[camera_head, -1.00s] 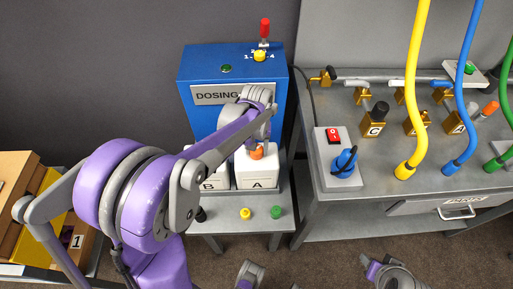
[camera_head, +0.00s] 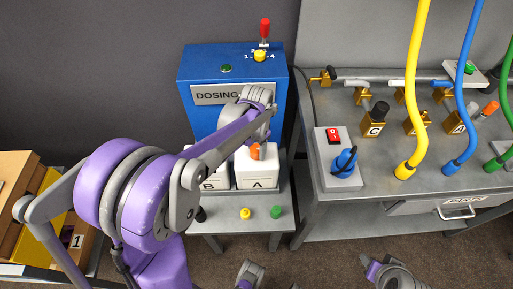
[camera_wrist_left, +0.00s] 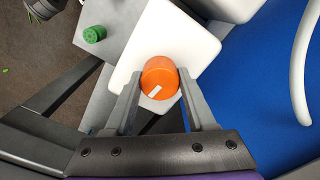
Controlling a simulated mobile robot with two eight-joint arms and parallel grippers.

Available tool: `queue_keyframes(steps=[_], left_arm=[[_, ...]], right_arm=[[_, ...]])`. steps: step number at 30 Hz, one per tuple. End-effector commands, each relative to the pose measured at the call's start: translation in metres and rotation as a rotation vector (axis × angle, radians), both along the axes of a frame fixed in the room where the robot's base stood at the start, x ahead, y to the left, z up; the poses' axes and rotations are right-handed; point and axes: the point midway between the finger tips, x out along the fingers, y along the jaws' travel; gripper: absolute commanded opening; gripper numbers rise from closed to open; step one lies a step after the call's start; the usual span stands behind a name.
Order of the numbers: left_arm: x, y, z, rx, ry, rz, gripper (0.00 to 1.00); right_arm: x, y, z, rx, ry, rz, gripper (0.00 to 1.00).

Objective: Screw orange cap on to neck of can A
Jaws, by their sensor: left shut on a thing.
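The orange cap (camera_wrist_left: 160,78) sits between the fingers of my left gripper (camera_wrist_left: 160,88) in the left wrist view, with a white mark on its top. My left gripper is shut on it. In the head view the cap (camera_head: 255,152) is at the top of can A (camera_head: 258,174), a white can labelled A. The can's neck is hidden, so I cannot tell how far the cap sits on it. My left forearm covers part of the gripper in the head view. My right gripper is not clearly in view.
Can B (camera_head: 214,182) stands close to the left of can A. The blue dosing machine (camera_head: 230,68) rises behind them. A grey bench (camera_head: 350,222) with valves and hoses is on the right.

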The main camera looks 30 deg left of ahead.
Motion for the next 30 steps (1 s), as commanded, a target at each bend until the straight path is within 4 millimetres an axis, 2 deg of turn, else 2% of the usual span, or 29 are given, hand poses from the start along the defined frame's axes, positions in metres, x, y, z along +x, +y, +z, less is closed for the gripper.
queue_keyframes(steps=[11, 21, 30], left_arm=[[0.0002, -0.0004, -0.0001, -0.001, -0.001, -0.055, 0.00], [0.0001, -0.0005, -0.0005, 0.000, -0.001, -0.448, 0.00], [0.0001, -0.0005, -0.0006, 0.000, -0.001, -0.494, 0.00]], right_arm=[[0.0000, 0.0000, 0.0000, 0.000, 0.000, 0.000, 0.50], [0.0001, 0.0000, 0.0003, 0.000, 0.000, 0.000, 0.50], [0.0001, 0.0000, 0.0003, 0.000, 0.000, 0.000, 0.50]])
